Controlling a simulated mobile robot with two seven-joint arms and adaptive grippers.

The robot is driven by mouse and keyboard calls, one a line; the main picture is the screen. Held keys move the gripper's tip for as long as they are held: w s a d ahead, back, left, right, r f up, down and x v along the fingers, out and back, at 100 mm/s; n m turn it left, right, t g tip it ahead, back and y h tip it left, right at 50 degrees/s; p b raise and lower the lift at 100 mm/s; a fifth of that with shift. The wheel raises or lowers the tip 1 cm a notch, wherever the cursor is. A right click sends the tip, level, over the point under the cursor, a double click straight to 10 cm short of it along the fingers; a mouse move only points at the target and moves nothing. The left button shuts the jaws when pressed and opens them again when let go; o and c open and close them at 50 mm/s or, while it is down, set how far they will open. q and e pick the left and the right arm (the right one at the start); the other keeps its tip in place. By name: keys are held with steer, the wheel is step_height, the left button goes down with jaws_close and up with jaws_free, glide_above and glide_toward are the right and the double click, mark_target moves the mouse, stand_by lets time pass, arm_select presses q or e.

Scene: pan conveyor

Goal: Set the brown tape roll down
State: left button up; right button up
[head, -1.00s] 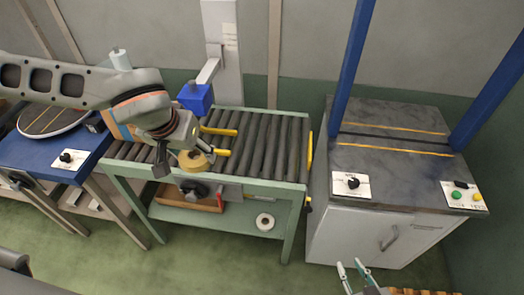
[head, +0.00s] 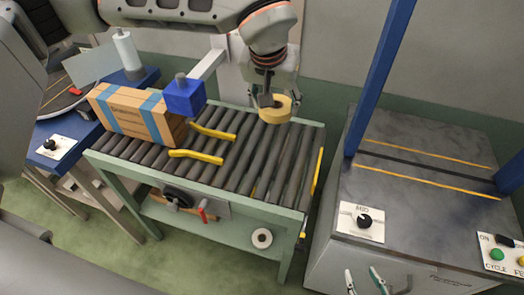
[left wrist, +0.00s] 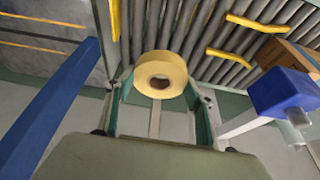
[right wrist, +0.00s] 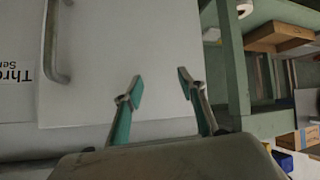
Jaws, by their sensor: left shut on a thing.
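The brown tape roll (head: 266,109) is a yellow-tan ring at the far right part of the roller conveyor (head: 282,160). My left gripper (head: 268,98) is shut on the tape roll. In the left wrist view the tape roll (left wrist: 160,74) sits between the two fingertips, with the rollers beyond it. I cannot tell whether it touches the rollers. My right gripper (right wrist: 157,88) is open and empty, in front of the grey cabinet (right wrist: 100,70); its fingertips also show at the bottom of the head view.
A cardboard box with blue tape (head: 135,112) stands on the conveyor's left part. Two yellow guide bars (head: 200,157) and a blue block on an arm (head: 185,97) are near its middle. A white roll (head: 262,238) lies on the lower shelf. Blue posts (head: 380,75) rise at the right.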

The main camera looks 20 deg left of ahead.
mark_target(274, 161)
arm_select(q)
steer(key=f, duration=0.9)
steer(key=f+b, duration=0.1)
steer(key=f, duration=0.9)
steer(key=shift+s+d+f, duration=0.1)
steer(key=shift+s+f, duration=0.1)
steer(key=shift+f, duration=0.05)
steer(key=shift+b, duration=0.3)
steer(key=shift+f, duration=0.15)
steer(key=o, duration=1.1)
